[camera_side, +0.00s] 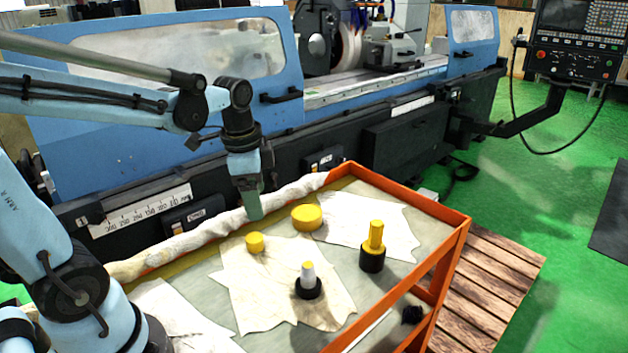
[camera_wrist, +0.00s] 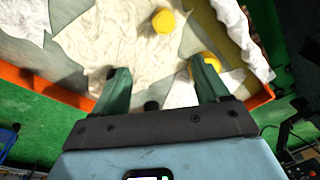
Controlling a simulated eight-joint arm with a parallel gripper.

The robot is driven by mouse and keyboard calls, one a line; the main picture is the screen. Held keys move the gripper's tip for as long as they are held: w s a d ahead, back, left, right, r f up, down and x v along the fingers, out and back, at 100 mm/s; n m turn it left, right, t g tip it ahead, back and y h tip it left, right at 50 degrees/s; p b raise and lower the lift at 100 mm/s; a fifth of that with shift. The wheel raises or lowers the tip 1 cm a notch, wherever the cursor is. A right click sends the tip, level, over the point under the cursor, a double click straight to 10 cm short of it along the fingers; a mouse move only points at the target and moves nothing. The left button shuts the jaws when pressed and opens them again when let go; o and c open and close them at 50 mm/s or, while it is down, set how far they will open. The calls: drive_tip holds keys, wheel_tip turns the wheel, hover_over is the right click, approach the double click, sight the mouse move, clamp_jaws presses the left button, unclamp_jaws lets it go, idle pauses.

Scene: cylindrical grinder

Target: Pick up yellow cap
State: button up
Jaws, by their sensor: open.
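A small yellow cap (camera_side: 255,242) and a wider, flat yellow cap (camera_side: 307,218) rest on cloths in the orange-edged tray (camera_side: 440,205). My gripper (camera_side: 254,212) hangs above the tray, just behind the small cap and left of the wide one, pointing down. In the wrist view, my gripper (camera_wrist: 158,67) has its green fingers spread with nothing held. One yellow cap (camera_wrist: 163,20) lies beyond the fingertips. Another yellow piece (camera_wrist: 210,61) is partly hidden by the right finger. I cannot tell which cap is which there.
A yellow stepped part stands in a black base (camera_side: 373,258) at the tray's right. A white part with a yellow top (camera_side: 308,275) stands in another black base in front. The blue grinder (camera_side: 170,60) rises behind; a rolled cloth (camera_side: 215,226) lines the back edge.

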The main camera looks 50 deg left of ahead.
drive_tip(key=a+m+g, duration=0.1)
drive_tip(key=a, duration=0.1)
hover_over(255, 238)
drive_tip(key=shift+m, duration=0.4)
drive_tip(key=f, duration=0.7)
drive_tip(key=shift+w+d+f, duration=0.1)
drive_tip(key=shift+d+f, duration=0.15)
drive_tip(key=shift+d, duration=0.05)
drive_tip(key=shift+a+f, duration=0.2)
drive_tip(key=shift+f, duration=0.7)
drive_tip(key=shift+a+f, duration=0.2)
drive_tip(key=shift+f, duration=1.55)
drive_tip(key=c, duration=1.1)
drive_tip(key=shift+r, duration=0.2)
